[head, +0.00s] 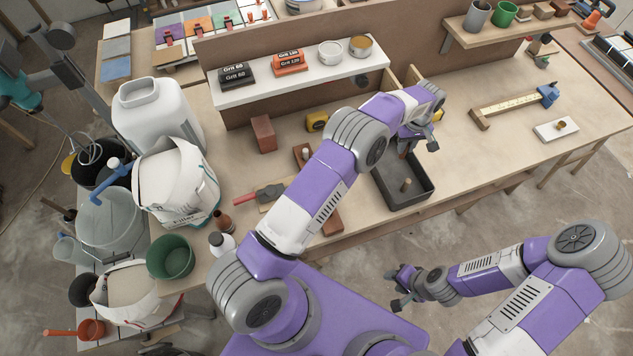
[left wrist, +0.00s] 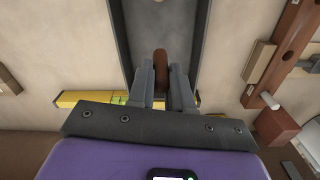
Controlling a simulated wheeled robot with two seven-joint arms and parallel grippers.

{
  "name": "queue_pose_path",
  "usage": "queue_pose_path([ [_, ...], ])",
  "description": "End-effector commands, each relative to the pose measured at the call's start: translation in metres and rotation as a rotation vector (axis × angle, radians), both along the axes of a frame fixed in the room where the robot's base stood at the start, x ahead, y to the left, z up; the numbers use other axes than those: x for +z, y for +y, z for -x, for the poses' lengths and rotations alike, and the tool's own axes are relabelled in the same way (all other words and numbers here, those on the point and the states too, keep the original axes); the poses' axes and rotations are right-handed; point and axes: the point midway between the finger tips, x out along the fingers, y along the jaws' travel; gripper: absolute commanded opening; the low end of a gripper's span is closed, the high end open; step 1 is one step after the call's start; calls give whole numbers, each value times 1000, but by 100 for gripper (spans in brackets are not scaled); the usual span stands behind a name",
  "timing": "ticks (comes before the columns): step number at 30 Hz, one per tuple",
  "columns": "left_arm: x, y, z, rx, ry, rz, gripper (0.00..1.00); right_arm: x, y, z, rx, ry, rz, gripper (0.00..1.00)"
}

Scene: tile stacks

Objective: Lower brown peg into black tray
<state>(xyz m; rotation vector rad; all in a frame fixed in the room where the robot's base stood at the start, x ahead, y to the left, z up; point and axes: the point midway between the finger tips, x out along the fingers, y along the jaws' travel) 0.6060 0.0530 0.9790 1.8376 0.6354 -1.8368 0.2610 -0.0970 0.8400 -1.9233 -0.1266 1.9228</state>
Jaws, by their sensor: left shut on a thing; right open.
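The black tray (head: 423,187) lies on the workbench, in front of my left arm. My left gripper (head: 412,146) is over the tray's far end, pointing down. In the left wrist view my left gripper (left wrist: 164,88) is shut on the brown peg (left wrist: 160,64), with the dark tray (left wrist: 182,30) behind and below it. I cannot tell how far the peg's lower end is from the tray floor. My right gripper (head: 394,288) is open and empty, off the bench's front edge.
A yellow level (left wrist: 80,97) lies near the tray's end. A reddish block (head: 263,133), a red-handled hammer (head: 262,194) and a yellow tape measure (head: 317,121) lie to the left. A white shelf (head: 300,85) stands behind.

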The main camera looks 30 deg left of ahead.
Motion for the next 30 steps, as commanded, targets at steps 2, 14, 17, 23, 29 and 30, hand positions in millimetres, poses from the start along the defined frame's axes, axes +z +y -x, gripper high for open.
queue_pose_path([
  [2,-6,0,0,0,1,-1,0,-4,0,0,0,0,0,43],
  [14,-27,0,0,0,0,0,0,-18,0,0,0,0,0,43],
  [17,-32,0,0,0,0,0,0,-21,0,0,0,0,0,43],
  [23,-42,0,0,0,1,-1,0,-28,0,0,0,0,0,43],
  [29,-52,0,0,0,1,0,0,-35,0,0,0,0,0,43],
  [30,-54,0,0,0,1,-1,0,-37,0,0,0,0,0,43],
])
